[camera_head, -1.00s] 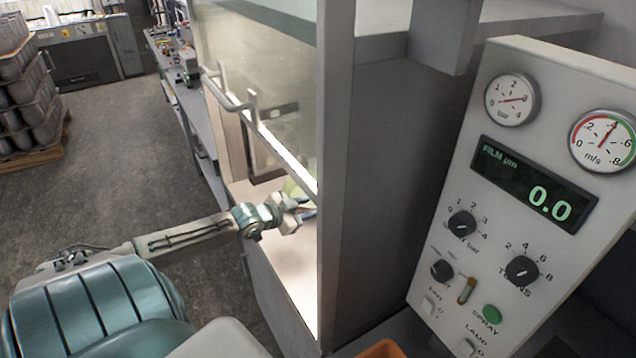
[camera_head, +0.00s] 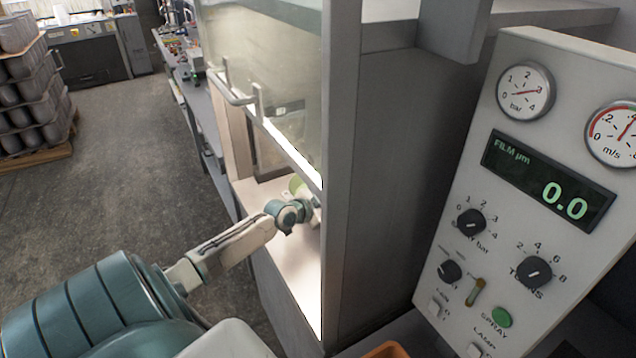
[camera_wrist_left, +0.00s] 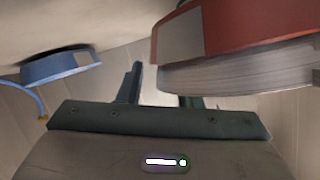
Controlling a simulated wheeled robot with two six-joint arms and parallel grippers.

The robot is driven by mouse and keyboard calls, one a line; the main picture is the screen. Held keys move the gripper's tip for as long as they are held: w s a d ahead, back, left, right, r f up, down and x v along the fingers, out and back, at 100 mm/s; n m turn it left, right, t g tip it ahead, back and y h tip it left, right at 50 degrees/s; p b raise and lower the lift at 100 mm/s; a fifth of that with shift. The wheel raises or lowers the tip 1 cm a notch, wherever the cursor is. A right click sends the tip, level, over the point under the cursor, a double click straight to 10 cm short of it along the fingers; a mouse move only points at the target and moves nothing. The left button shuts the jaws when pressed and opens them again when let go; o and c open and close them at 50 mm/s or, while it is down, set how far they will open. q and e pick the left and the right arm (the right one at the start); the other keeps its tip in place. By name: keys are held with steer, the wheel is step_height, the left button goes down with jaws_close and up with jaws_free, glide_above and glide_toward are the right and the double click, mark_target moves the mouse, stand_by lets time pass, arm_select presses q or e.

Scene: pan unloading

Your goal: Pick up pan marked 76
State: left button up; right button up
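No mark 76 is legible in any view. In the left wrist view, a red object (camera_wrist_left: 235,27) with a blank-looking grey patch and a pale grey ribbed side sits close at upper right. A blue object (camera_wrist_left: 62,67) with a dark-edged pale patch lies at the left. I cannot tell whether either is the pan. My left gripper (camera_wrist_left: 162,88) has its two fingers apart, with nothing seen between them; the right finger is close to the red object, contact unclear. In the head view, the left wrist reaches into the lit booth and its fingers are hidden. My right gripper is not in view.
The booth has a raised glass front (camera_head: 262,80) and a grey side wall (camera_head: 385,180) close to my wrist. A control panel (camera_head: 540,190) reading 0.0 stands at right. Floor (camera_head: 120,190) at left is clear.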

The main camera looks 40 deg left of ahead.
arm_select(q)
steer(key=shift+s, duration=0.1)
steer(key=shift+c, duration=1)
jaws_close()
steer(key=shift+r, duration=0.1)
